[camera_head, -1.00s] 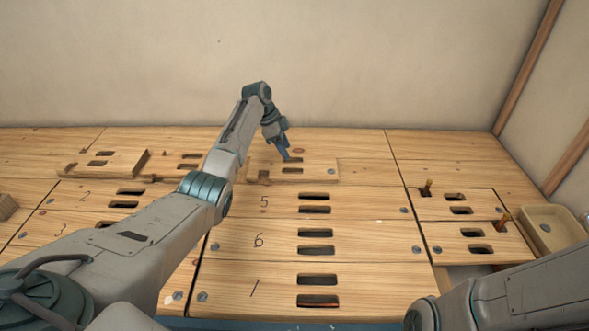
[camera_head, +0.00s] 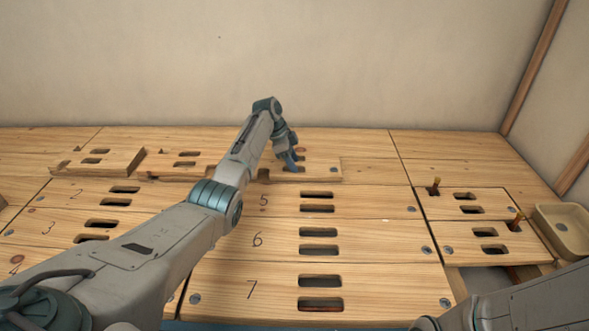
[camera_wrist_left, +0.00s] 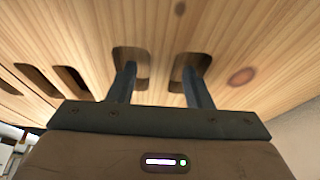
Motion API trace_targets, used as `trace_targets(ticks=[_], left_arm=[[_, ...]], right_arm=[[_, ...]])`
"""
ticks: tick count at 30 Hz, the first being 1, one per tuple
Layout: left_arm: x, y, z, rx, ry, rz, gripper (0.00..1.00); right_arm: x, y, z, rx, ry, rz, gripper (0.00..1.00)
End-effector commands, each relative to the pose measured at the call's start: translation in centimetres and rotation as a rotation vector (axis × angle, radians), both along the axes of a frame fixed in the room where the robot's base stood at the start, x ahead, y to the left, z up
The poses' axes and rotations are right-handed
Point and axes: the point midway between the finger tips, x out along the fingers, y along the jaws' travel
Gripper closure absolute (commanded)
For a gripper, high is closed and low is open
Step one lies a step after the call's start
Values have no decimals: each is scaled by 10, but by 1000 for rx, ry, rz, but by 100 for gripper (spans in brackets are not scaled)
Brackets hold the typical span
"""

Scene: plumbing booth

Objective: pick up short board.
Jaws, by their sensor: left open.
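A short wooden board (camera_head: 325,171) with two slots lies on the bench at the back middle, under my left gripper (camera_head: 293,166). In the left wrist view, the fingers of my left gripper (camera_wrist_left: 160,68) are apart, with one finger at each of two slots in a wooden board (camera_wrist_left: 215,45). The fingertips overlap the slots; I cannot tell how deep they reach. Nothing is held between them. My forearm hides part of the bench left of the board. My right gripper is out of view; only part of that arm shows at lower right.
Another short slotted board (camera_head: 105,161) lies raised at the back left. Numbered slotted planks (camera_head: 385,237) fill the front. At right are smaller slotted boards (camera_head: 470,202) with upright pegs (camera_head: 435,187) and a beige tray (camera_head: 566,230). The back wall is plain.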

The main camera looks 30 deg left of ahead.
Motion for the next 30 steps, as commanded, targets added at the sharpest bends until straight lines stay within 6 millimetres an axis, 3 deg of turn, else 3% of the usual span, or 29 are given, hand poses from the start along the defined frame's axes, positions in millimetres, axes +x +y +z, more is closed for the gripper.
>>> trace_targets(ticks=[2,6,9,20,26,30], left_arm=[[0,0,1,0,0,0,58],[0,0,0,0,0,0,86],[0,0,0,0,1,0,100],[0,0,5,0,-1,0,100],[0,0,27,0,-2,-1,100],[1,0,52,0,-2,0,100]], right_arm=[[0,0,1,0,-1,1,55],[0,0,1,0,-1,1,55],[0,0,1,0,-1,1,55],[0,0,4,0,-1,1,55],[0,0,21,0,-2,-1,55],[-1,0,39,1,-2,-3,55]])
